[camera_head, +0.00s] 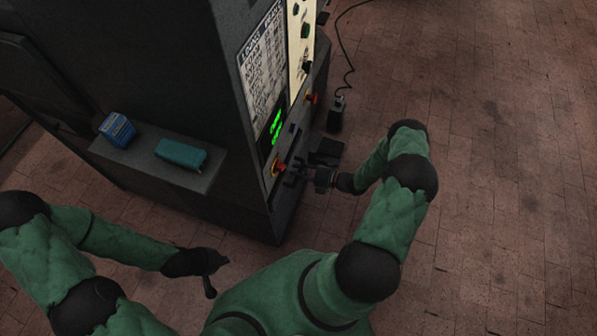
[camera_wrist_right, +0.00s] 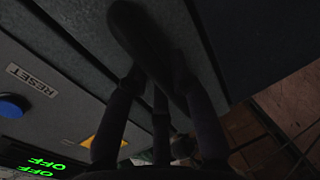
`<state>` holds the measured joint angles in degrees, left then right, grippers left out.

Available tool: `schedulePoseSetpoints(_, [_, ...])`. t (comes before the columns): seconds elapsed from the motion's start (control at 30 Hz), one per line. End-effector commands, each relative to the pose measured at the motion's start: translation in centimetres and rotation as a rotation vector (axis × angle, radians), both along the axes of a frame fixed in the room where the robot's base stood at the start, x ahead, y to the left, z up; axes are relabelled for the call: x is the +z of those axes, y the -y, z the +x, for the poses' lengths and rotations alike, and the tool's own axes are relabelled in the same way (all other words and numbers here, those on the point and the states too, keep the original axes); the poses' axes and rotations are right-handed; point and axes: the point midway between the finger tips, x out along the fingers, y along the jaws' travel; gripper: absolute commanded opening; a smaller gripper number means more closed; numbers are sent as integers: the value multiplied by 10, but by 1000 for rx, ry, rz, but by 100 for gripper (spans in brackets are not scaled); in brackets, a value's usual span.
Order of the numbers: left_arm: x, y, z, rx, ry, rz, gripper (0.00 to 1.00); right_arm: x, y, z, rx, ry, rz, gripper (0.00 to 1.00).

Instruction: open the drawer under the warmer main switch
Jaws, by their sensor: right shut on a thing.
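The dark machine (camera_head: 245,190) stands at the centre of the head view. In the right wrist view the fingers (camera_wrist_right: 150,95) are shut on a dark, rounded bar-like handle (camera_wrist_right: 140,30) in front of a grey panel. Which drawer this handle belongs to, and how far it is out, I cannot tell. A dark box-like part (camera_head: 326,152) juts from the face just beyond the gripper. My left gripper (camera_head: 210,275) hangs away from the machine; its jaws are unclear.
A RESET label (camera_wrist_right: 32,80), blue button (camera_wrist_right: 12,106) and green OFF display (camera_wrist_right: 42,164) are near the right gripper. A side shelf (camera_head: 200,184) holds a blue box (camera_head: 117,130) and a teal case (camera_head: 180,154). A corded dark object (camera_head: 335,117) stands nearby. Floor is clear at right.

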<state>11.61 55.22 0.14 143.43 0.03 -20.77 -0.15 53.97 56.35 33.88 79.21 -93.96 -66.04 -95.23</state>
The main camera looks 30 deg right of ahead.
Motion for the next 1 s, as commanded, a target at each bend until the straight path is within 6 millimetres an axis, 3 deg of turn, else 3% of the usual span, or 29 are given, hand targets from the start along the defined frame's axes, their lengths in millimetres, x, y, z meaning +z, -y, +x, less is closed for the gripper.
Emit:
schedulePoseSetpoints(0.17, [-6, 0, 0, 0, 0, 0, 0, -2, 15, -14, -5, -1, -2, 0])
schedulePoseSetpoints(0.53, [-24, 0, 0, 0, 0, 0, 0, -3, 68, -77, -5, -1, -3, 0])
schedulePoseSetpoints(0.97, [-25, 0, 0, 0, 0, 0, 0, -1, 73, -86, -1, -3, -1, 0])
schedulePoseSetpoints(1.0, [-25, 0, 0, 0, 0, 0, 0, -1, 73, -86, -1, -3, -1, 32])
